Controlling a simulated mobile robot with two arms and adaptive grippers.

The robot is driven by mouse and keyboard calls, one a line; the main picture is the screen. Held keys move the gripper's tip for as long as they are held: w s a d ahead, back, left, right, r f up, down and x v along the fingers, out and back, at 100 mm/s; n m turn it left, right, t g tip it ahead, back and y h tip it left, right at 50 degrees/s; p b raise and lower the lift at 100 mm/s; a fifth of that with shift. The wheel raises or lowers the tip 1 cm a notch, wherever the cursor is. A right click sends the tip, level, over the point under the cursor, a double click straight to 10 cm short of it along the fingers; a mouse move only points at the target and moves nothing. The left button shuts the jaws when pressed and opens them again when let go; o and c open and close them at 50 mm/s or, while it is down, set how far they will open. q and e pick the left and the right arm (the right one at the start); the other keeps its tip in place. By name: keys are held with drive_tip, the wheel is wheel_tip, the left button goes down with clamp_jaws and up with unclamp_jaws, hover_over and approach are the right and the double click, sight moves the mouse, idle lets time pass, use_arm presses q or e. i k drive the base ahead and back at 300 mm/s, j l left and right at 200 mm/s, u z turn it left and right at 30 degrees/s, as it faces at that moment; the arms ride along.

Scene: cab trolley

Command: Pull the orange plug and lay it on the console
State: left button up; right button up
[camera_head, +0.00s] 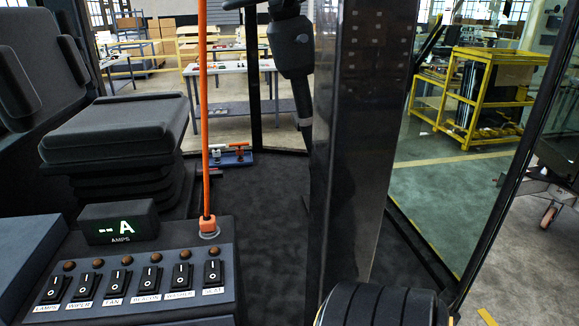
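The orange plug (208,224) sits upright in a round grey socket at the right back corner of the console (222,258). An orange cable (203,110) runs from its top straight up out of the picture. The console is dark, with a small display box (119,222) reading "-- A" over "AMPS". A row of several labelled black rocker switches (151,277) runs along the console, each with a brown round lamp above it.
A black seat (115,127) stands behind the console. A dark upright pillar (350,140) blocks the middle. A rack with red and blue items (229,155) lies on the dark floor (262,210). A yellow cart (480,95) stands beyond the cab at right. Some bare console surface shows around the plug.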

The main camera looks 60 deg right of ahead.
sight(207, 226)
drive_tip(key=k+l, duration=0.15)
drive_tip(key=l, duration=0.25)
drive_tip(key=k+l, duration=0.15)
drive_tip(key=l, duration=0.25)
drive_tip(key=k+l, duration=0.15)
drive_tip(key=l, duration=0.25)
drive_tip(key=k+l, duration=0.15)
drive_tip(key=l, duration=0.25)
